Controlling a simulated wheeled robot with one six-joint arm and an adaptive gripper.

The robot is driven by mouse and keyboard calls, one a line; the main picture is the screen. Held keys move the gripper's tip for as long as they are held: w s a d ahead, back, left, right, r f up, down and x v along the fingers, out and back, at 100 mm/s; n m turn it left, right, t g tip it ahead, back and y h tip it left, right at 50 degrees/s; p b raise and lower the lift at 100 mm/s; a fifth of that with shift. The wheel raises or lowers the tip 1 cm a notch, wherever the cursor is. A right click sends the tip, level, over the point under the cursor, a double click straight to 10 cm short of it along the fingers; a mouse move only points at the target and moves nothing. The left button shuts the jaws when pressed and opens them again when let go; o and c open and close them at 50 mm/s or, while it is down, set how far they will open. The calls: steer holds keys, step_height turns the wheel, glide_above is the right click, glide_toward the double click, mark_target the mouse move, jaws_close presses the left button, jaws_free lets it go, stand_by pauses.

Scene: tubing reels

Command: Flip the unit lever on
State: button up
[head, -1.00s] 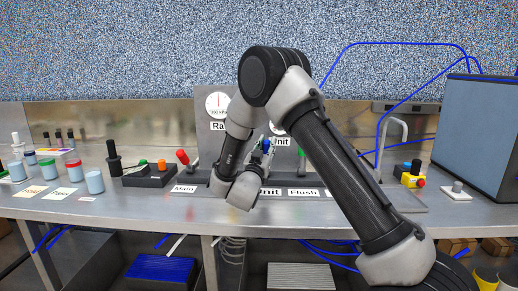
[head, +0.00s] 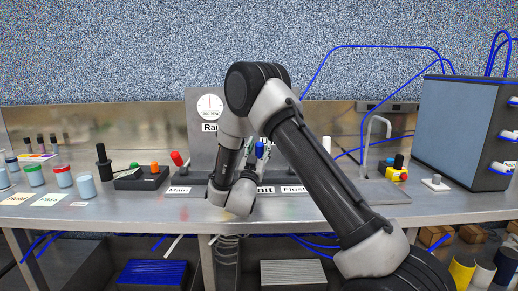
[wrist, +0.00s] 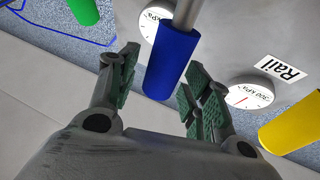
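The unit lever has a blue cylindrical handle (wrist: 172,62) on a thin metal rod. In the head view the blue handle (head: 259,149) stands up above the partly hidden Unit label (head: 265,190). My gripper (wrist: 163,88) is open in the wrist view, one finger on each side of the handle's lower end. Gaps show between the handle and the fingers, so I see no grip. In the head view my arm hides most of the gripper and the lever's base.
A lever with a red handle (head: 177,158) leans left of my wrist. Green (wrist: 84,10) and yellow (wrist: 292,125) handles flank the blue one. A gauge panel (head: 199,131) stands behind.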

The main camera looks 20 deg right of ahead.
steer(key=shift+r, duration=0.1)
step_height(320, 180, up, 10)
steer(key=shift+f, duration=0.1)
stand_by(0.4)
